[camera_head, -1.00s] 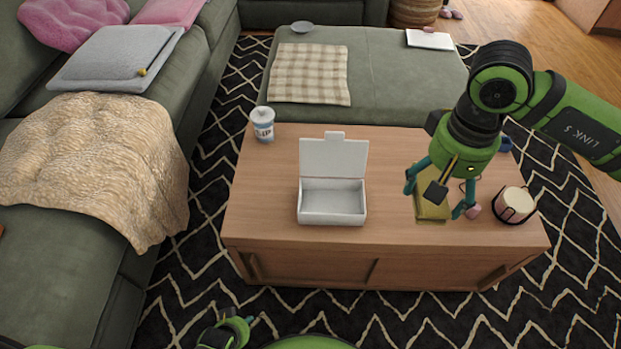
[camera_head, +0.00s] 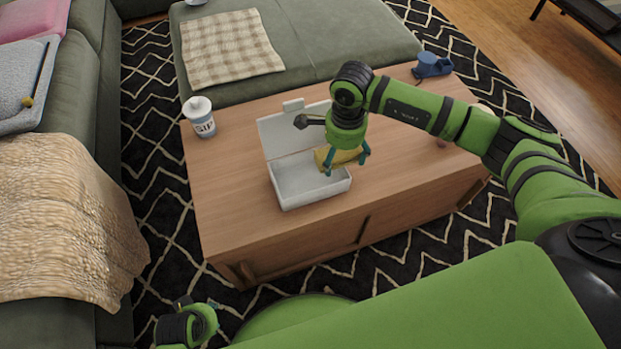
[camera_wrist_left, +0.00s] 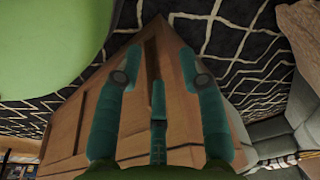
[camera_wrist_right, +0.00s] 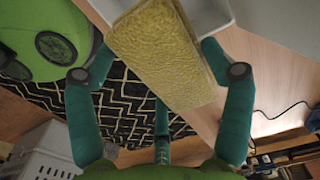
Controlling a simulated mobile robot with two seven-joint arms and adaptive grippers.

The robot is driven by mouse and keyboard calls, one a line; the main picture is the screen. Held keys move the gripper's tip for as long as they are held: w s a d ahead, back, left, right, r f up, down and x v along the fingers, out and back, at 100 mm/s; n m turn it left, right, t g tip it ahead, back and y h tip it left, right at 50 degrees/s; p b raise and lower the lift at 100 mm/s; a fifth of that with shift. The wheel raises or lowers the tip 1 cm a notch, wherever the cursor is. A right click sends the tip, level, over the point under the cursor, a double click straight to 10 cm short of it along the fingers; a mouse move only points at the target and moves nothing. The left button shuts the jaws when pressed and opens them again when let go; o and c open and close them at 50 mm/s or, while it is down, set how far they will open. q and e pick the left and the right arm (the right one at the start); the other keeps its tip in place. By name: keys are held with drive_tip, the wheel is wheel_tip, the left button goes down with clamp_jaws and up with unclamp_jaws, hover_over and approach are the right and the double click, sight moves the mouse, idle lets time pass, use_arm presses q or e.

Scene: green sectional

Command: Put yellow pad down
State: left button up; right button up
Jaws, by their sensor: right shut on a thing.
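The yellow pad (camera_head: 342,156) is held by my right gripper (camera_head: 346,160), tilted, over the right part of the open white box (camera_head: 312,192) on the wooden table. In the right wrist view the pad (camera_wrist_right: 165,50) sits between the fingers of my right gripper (camera_wrist_right: 158,62), with part of the white box (camera_wrist_right: 208,14) behind it. I cannot tell whether the pad touches the box. The box's lid stands up at the back, and my right arm hides part of it. My left gripper (camera_wrist_left: 160,62) is open and empty, low in front of the table, seen also in the head view (camera_head: 196,322).
The green sectional (camera_head: 335,40) stands behind and left. The table's front left is clear.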

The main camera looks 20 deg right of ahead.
hover_over(311, 185)
wheel_tip(311, 185, down, 4)
drive_tip(key=shift+f+b, duration=0.1)
drive_tip(key=shift+b, duration=0.25)
wheel_tip(311, 185, down, 3)
drive_tip(key=shift+f+b, duration=0.15)
drive_tip(key=shift+b, duration=0.25)
drive_tip(key=shift+f, duration=0.35)
use_arm(q)
drive_tip(key=r, duration=0.2)
drive_tip(key=w+r, duration=0.1)
drive_tip(key=r, duration=0.1)
drive_tip(key=shift+w+r, duration=0.1)
drive_tip(key=shift+w, duration=0.05)
use_arm(e)
drive_tip(key=shift+f, duration=0.15)
drive_tip(key=o, duration=0.7)
use_arm(q)
drive_tip(key=shift+r, duration=0.4)
use_arm(e)
drive_tip(key=shift+o, duration=0.2)
